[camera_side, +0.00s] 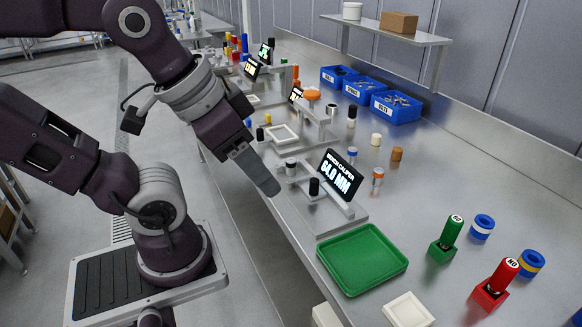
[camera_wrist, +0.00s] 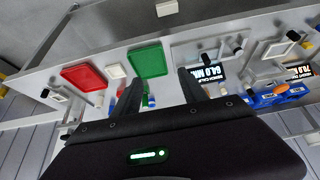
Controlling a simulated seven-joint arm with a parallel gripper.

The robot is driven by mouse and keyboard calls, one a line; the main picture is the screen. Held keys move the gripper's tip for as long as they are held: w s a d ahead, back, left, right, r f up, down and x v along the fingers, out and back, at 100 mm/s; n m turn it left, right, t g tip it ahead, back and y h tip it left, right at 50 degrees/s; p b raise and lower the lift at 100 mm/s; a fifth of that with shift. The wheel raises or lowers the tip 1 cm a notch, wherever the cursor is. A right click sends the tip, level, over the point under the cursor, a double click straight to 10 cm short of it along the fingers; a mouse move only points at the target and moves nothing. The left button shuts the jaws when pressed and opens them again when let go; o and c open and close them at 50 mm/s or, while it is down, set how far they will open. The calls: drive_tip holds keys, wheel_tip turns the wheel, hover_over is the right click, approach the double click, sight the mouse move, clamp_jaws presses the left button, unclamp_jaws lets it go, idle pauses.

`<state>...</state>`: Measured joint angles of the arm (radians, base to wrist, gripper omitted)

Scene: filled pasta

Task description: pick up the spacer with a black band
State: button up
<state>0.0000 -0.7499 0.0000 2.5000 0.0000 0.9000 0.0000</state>
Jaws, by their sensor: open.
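My gripper (camera_side: 266,184) hangs over the bench's front edge, left of the "BENCH CALIPER" display reading 64.0 MM (camera_side: 340,176). In the wrist view its two fingers (camera_wrist: 160,90) are apart. Several small cylindrical spacers stand on the bench right of the caliper. A cylinder with a black upper part and pale lower part (camera_side: 351,116) stands farther back; I cannot tell whether this is the black-banded spacer. Nearer are a blue-banded spacer (camera_side: 352,154), an orange-and-pale one (camera_side: 377,176), a white one (camera_side: 376,139) and a brown one (camera_side: 397,154).
A green tray (camera_side: 361,258) lies in front, with a white dish (camera_side: 408,311) nearer. Green (camera_side: 444,241) and red (camera_side: 493,286) stamps stand beside coloured rings. Blue bins (camera_side: 396,107) line the back under a shelf (camera_side: 388,31). Bench at right centre is clear.

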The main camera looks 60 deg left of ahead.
drive_tip(key=a+f+m+g+y, duration=0.4)
drive_tip(key=a+f+g+y, duration=0.15)
drive_tip(key=a, duration=0.35)
drive_tip(key=m+t+y, duration=0.5)
drive_tip(key=m+y, duration=0.1)
drive_tip(key=m, duration=1.3)
approach(291, 162)
drive_tip(key=x, duration=0.3)
drive_tip(key=shift+s+a+r+g, duration=0.1)
drive_tip(key=shift+s+g, duration=0.15)
drive_tip(key=shift+s, duration=0.05)
drive_tip(key=x, duration=0.6)
drive_tip(key=shift+w+a, duration=0.1)
drive_tip(key=shift+w, duration=0.45)
drive_tip(key=shift+c, duration=0.4)
clamp_jaws()
